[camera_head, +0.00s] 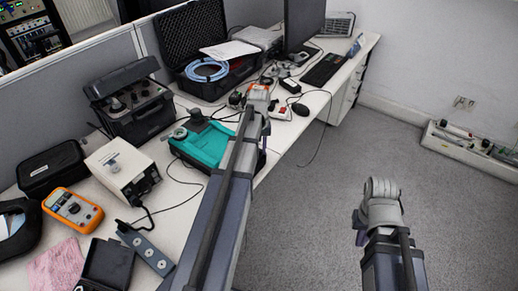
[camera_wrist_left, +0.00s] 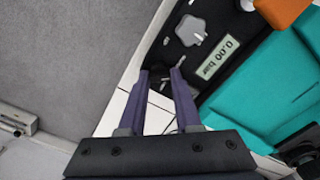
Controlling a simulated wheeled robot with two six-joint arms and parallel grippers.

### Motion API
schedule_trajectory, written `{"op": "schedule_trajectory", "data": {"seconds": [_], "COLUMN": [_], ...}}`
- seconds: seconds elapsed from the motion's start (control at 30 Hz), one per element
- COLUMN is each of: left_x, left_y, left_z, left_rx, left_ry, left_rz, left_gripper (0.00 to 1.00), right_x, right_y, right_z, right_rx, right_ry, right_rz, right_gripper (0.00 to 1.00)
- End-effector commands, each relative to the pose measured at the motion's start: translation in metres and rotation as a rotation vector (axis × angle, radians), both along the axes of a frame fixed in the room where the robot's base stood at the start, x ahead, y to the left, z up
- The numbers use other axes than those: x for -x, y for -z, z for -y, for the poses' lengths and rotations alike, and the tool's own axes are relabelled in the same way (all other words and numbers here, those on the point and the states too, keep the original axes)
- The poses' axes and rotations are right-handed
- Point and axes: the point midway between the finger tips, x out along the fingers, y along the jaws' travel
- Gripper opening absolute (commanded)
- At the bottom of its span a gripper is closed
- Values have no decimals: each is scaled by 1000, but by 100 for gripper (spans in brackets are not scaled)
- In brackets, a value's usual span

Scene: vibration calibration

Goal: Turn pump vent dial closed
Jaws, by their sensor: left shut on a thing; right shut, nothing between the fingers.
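The teal pump (camera_head: 200,143) stands on the desk, partly hidden behind my left arm. In the left wrist view, the teal pump (camera_wrist_left: 255,90) has a black panel with a display (camera_wrist_left: 219,57) reading 0.00 bar and a grey knob (camera_wrist_left: 190,30) beside it. My left gripper (camera_wrist_left: 161,73) has its fingertips at the edge of this panel, shut on a small part, the pump vent dial. The dial is mostly hidden between the fingers, so its angle cannot be read. My right gripper (camera_head: 383,188) is shut and empty, above the floor to the right.
An open black case (camera_head: 180,55) with a blue coiled hose (camera_head: 207,70) is behind the pump. A white instrument (camera_head: 122,167) and an orange multimeter (camera_head: 73,209) stand to the left. The grey floor (camera_head: 320,210) is clear.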

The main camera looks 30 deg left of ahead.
Motion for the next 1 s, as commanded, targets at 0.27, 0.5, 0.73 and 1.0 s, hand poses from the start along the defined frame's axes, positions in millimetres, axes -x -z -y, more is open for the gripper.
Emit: {"op": "schedule_trajectory", "data": {"seconds": [0.27, 0.5, 0.73, 1.0], "left_x": [0, 0, 0, 0], "left_y": [0, 0, 0, 0], "left_z": [0, 0, 0, 0], "left_rx": [0, 0, 0, 0], "left_ry": [-113, -148, -152, -151], "left_rz": [0, 0, 0, 0], "left_gripper": [0, 0, 0, 43], "right_x": [0, 0, 0, 0], "right_y": [0, 0, 0, 0], "right_z": [0, 0, 0, 0], "right_rx": [0, 0, 0, 0], "right_ry": [0, 0, 0, 0], "right_rz": [0, 0, 0, 0], "right_gripper": [0, 0, 0, 0]}}
